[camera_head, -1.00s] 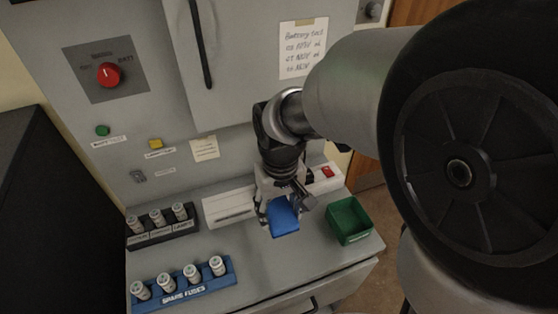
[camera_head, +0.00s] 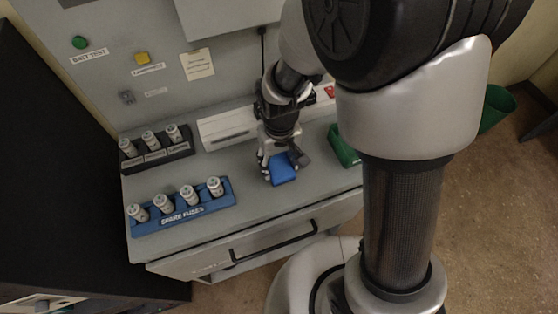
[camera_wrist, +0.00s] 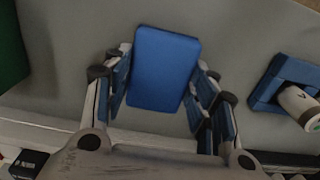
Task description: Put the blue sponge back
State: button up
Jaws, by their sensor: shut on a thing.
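The blue sponge (camera_head: 283,169) is between the fingers of my gripper (camera_head: 277,168), over the grey console top. In the wrist view the sponge (camera_wrist: 163,70) is a flat blue block, with blue-padded fingers on both sides of it at my gripper (camera_wrist: 160,92). My gripper is shut on it. I cannot tell whether the sponge touches the console top. A green bin (camera_head: 343,147) stands to the right of my gripper, partly hidden by my arm. Its edge also shows in the wrist view (camera_wrist: 10,50).
A blue spare-fuses rack (camera_head: 183,205) with several fuses stands to the left at the front. A black rack (camera_head: 157,153) with 3 fuses is behind it. A white power strip (camera_head: 228,127) lies along the back. A drawer handle (camera_head: 275,248) sticks out below the console's front edge.

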jog(key=shift+r, duration=0.1)
jog(key=o, duration=1.2)
jog(key=shift+o, duration=0.2)
notch_tip(320, 180, up, 11)
jog(key=p, duration=0.4)
notch_tip(320, 180, up, 9)
jog(key=m+t, duration=0.1)
jog(key=t, duration=0.1)
send_over(279, 164)
jog(key=s+d, duration=0.3)
jog(key=d, duration=0.2)
jog(key=s+d+r+m+t, duration=0.2)
jog(key=s+d+r, duration=0.4)
jog(key=s, duration=0.4)
jog(key=shift+s+r+t, duration=0.2)
jog(key=shift+s+t, duration=0.05)
jog(key=shift+t, duration=0.05)
